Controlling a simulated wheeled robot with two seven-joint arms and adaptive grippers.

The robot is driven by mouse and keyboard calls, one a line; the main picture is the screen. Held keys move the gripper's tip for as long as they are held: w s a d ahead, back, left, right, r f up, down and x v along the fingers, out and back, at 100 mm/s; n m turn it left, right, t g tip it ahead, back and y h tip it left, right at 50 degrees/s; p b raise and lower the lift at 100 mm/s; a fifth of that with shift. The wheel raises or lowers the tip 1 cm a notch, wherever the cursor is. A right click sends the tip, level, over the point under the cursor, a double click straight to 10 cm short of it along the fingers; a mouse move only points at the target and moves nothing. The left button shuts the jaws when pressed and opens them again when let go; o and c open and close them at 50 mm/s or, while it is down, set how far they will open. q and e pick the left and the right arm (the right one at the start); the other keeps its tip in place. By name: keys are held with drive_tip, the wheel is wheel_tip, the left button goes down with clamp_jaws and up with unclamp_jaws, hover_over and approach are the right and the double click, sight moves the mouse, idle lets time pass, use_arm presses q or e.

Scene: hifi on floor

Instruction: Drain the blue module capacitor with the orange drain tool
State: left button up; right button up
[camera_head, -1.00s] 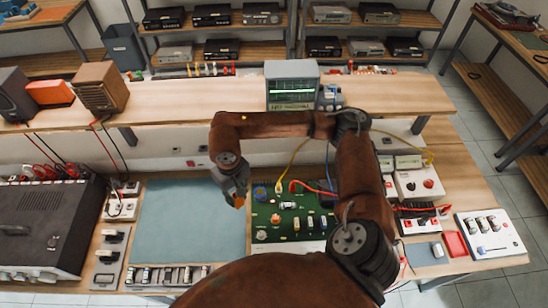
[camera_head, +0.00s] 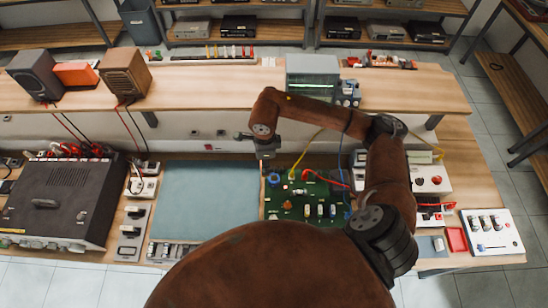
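My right arm comes in from the right and arches over the bench. Its gripper (camera_head: 265,151) hangs at the back edge of the green circuit board (camera_head: 300,190), above the board's back left corner. I cannot tell whether its fingers are open or shut, and no orange tool shows at them. A round blue component (camera_head: 273,180) sits at the board's back left corner, just below the gripper in the picture. I cannot tell for sure that it is the blue module capacitor. An orange component (camera_head: 287,204) stands on the board. My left gripper is not in view.
A blue-grey mat (camera_head: 205,200) lies clear left of the board. A large dark amplifier (camera_head: 65,200) stands at the far left. A white panel with several parts (camera_head: 492,233) and a red tray (camera_head: 456,240) are at the right. Yellow, red and blue cables cross near the board.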

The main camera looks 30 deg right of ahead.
drive_tip(key=m, duration=0.3)
drive_tip(key=shift+d+r+p, duration=0.1)
drive_tip(key=shift+d+p, duration=0.15)
drive_tip(key=shift+p, duration=0.1)
drive_tip(key=shift+w+d+m+p, duration=0.1)
drive_tip(key=shift+m+p, duration=0.1)
drive_tip(key=shift+m, duration=0.4)
drive_tip(key=shift+d+m+p, duration=0.1)
drive_tip(key=shift+m+p, duration=0.05)
drive_tip(key=shift+m, duration=0.45)
use_arm(q)
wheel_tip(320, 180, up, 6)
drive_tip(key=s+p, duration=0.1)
drive_tip(key=p, duration=0.3)
use_arm(e)
drive_tip(key=shift+d+f+m+b, duration=0.6)
drive_tip(key=shift+f+m, duration=0.6)
drive_tip(key=shift+m, duration=1.2)
drive_tip(key=shift+d+f+m+b, duration=0.35)
drive_tip(key=shift+f+m+b, duration=0.7)
drive_tip(key=shift+m, duration=1.35)
drive_tip(key=shift+d+f+m+b, duration=0.5)
drive_tip(key=shift+f+m, duration=0.9)
drive_tip(key=shift+m, duration=1)
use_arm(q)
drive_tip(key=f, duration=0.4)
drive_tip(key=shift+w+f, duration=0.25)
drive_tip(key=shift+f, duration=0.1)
use_arm(e)
drive_tip(key=shift+f, duration=0.35)
